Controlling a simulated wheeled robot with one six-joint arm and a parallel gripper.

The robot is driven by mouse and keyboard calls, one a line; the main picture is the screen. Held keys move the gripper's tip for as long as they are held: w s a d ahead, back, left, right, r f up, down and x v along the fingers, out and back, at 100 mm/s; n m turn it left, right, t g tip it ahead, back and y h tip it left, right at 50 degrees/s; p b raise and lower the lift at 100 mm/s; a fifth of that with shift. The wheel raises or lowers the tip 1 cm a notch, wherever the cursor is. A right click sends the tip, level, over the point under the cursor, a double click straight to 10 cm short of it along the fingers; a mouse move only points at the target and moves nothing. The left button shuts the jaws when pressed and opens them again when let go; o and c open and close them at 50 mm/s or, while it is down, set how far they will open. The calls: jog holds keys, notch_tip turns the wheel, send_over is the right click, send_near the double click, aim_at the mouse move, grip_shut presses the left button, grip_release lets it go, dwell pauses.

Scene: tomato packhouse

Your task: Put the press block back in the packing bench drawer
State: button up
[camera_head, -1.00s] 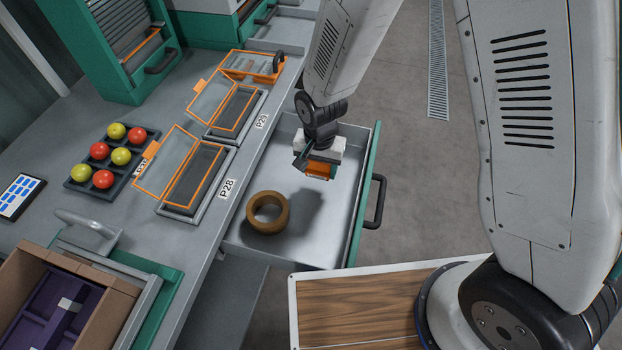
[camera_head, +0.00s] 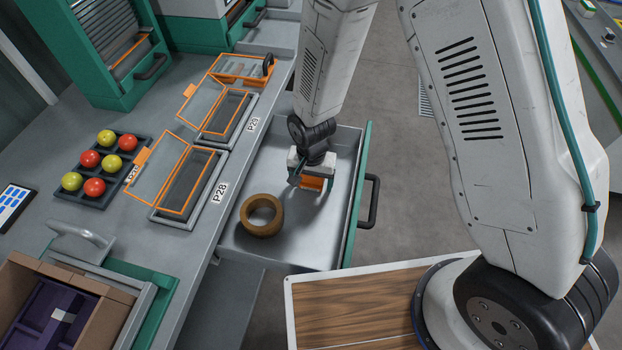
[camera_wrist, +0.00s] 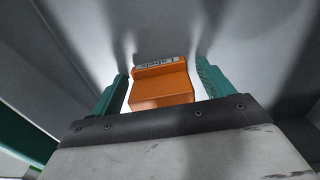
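The packing bench drawer (camera_head: 285,235) is pulled out, its floor in view. The orange press block (camera_head: 313,183) is low in the drawer, towards its front panel, partly hidden under my gripper (camera_head: 312,189). In the wrist view the orange block (camera_wrist: 162,92), with a pale lettered strip at its far edge, sits between the two green fingers of my gripper (camera_wrist: 162,82). Bright gaps show between the block and both fingers, so my gripper is open around it. The block appears to rest on the drawer floor.
A brown ring (camera_head: 261,215) lies in the drawer, left of my gripper. The drawer's green front has a dark handle (camera_head: 370,202). On the bench are orange-framed lidded boxes (camera_head: 187,180), a tomato tray (camera_head: 92,190) and a purple piece in a carton (camera_head: 58,322).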

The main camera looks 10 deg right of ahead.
notch_tip(320, 180, up, 13)
jog(key=s+d+r+n, duration=0.1)
jog(key=s+d+r, duration=0.1)
jog(key=d+r, duration=0.5)
jog(key=s+d+r+n, duration=0.15)
jog(key=d+r, duration=0.25)
jog(key=r, duration=0.5)
jog(key=s+d+r, duration=0.4)
jog(key=s+d, duration=0.1)
jog(key=s, duration=0.3)
jog(key=s+d+r+n+t, duration=0.1)
jog(key=s+d+r, duration=0.3)
jog(key=s, duration=0.4)
jog(key=shift+s+d+r, duration=0.15)
jog(key=shift+d+r, duration=0.25)
jog(key=shift+r, duration=0.35)
jog(key=shift+n, duration=0.25)
